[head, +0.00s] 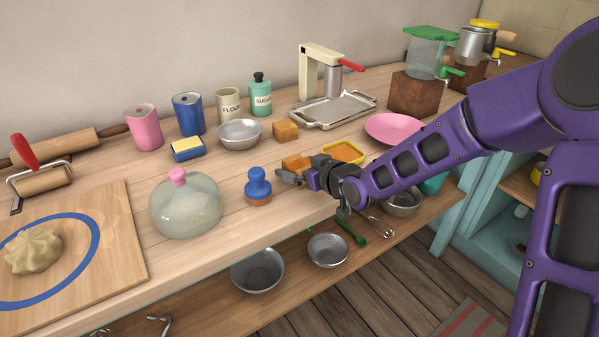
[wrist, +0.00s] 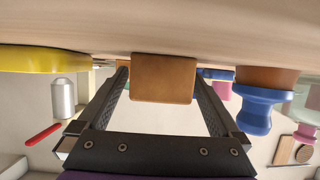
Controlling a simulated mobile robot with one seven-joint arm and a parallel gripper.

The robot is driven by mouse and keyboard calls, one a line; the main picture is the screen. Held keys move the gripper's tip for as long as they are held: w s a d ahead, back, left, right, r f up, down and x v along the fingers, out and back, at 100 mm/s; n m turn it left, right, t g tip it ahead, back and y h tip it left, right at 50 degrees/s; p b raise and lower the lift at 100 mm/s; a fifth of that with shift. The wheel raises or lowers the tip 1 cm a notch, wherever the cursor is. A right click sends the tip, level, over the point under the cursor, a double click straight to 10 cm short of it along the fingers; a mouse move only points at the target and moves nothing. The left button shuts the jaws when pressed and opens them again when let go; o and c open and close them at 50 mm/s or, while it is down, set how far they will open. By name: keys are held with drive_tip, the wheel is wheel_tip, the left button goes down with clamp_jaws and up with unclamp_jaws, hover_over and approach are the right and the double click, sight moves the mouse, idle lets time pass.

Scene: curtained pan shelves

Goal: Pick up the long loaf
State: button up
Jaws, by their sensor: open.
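A brown, block-shaped loaf (head: 296,163) sits on the wooden counter at the end of my gripper (head: 290,173), partly hidden by it. In the wrist view, which looks upside down, the loaf (wrist: 163,80) shows between the two open fingers (wrist: 162,92), with narrow gaps at its sides. The gripper is open and low over the counter. A second brown loaf (head: 285,131) stands farther back, beside the metal bowl. I cannot tell from these views which loaf is longer.
A blue-handled stamp (head: 258,183) stands just left of my gripper, and a yellow-rimmed tray (head: 345,160) lies just right. A glass dome (head: 186,207), metal bowl (head: 240,135) and pink plate (head: 394,129) are nearby. The counter's front edge (head: 290,232) is close below.

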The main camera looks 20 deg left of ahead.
drive_tip(key=c, duration=1.4)
